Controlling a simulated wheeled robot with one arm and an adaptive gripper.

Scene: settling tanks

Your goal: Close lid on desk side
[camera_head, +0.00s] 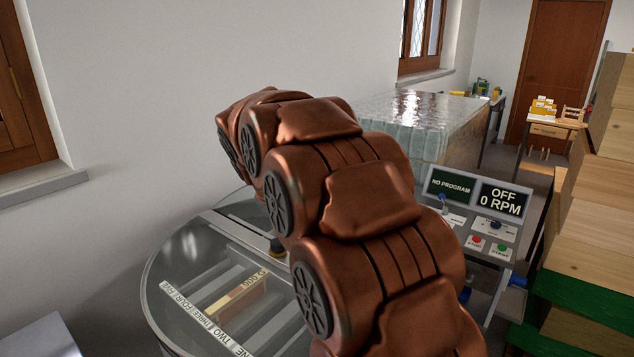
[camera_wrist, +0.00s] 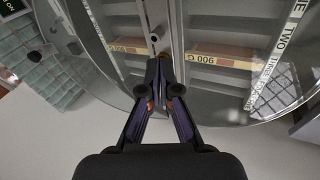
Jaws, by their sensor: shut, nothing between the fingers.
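A round drum (camera_head: 165,258) with clear half lids stands against the wall. A metal crossbar (camera_head: 240,238) runs between the halves. The near-left lid (camera_head: 200,285) lies flat over the drum, with a strip of number words. In the wrist view, the desk-side lid (camera_wrist: 105,65) is a clear curved sheet left of the crossbar (camera_wrist: 170,30); I cannot tell whether it lies fully flat. My gripper (camera_wrist: 160,68) is shut and empty, its fingertips over or near the crossbar; contact is unclear. My arm hides the gripper and most of the desk side in the head view.
A control panel (camera_head: 475,215) reads OFF, 0 RPM. Stacked wooden boxes (camera_head: 597,205) block the right side.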

